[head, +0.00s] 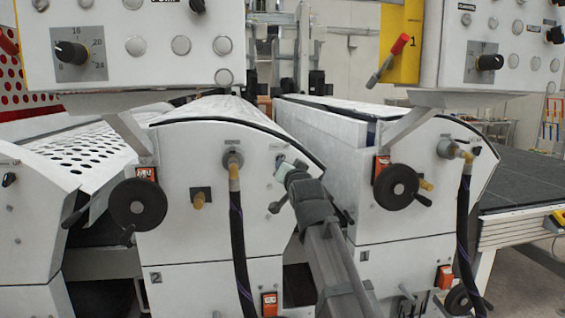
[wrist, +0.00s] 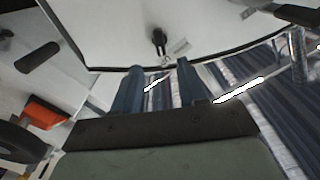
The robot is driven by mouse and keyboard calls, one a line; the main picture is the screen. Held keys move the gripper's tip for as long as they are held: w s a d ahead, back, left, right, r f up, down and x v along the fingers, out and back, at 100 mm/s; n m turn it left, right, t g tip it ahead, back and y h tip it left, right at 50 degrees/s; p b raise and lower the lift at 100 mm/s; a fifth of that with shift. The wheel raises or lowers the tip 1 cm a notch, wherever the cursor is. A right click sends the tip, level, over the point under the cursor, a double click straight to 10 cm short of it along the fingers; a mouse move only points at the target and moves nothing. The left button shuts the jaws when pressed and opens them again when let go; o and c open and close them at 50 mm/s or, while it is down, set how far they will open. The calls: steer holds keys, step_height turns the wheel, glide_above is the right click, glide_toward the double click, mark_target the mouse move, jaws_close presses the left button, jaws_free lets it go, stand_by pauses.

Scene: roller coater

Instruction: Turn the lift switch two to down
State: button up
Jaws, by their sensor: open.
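In the wrist view a small black switch (wrist: 158,40) sits on a white panel, with a small label beside it. I take it to be lift switch two, on the white unit marked 2 (head: 180,240); its setting is too small to read. My gripper (head: 284,168) is at the upper right of that unit's front panel in the head view and covers the area behind it. In the wrist view my gripper (wrist: 160,66) is open, its two dark fingers apart and pointing at the switch. Nothing shows between the fingers, and they look apart from the switch.
A black handwheel (head: 138,204) and a hose (head: 237,230) stand out left of my gripper. Unit 1 (head: 400,240), with its own handwheel (head: 396,187), is to the right. A control box (head: 130,45) overhangs unit 2. A dark gap separates the units.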

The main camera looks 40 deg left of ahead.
steer(key=x, duration=0.8)
steer(key=shift+w+a, duration=0.15)
steer(key=shift+w, duration=0.05)
jaws_close()
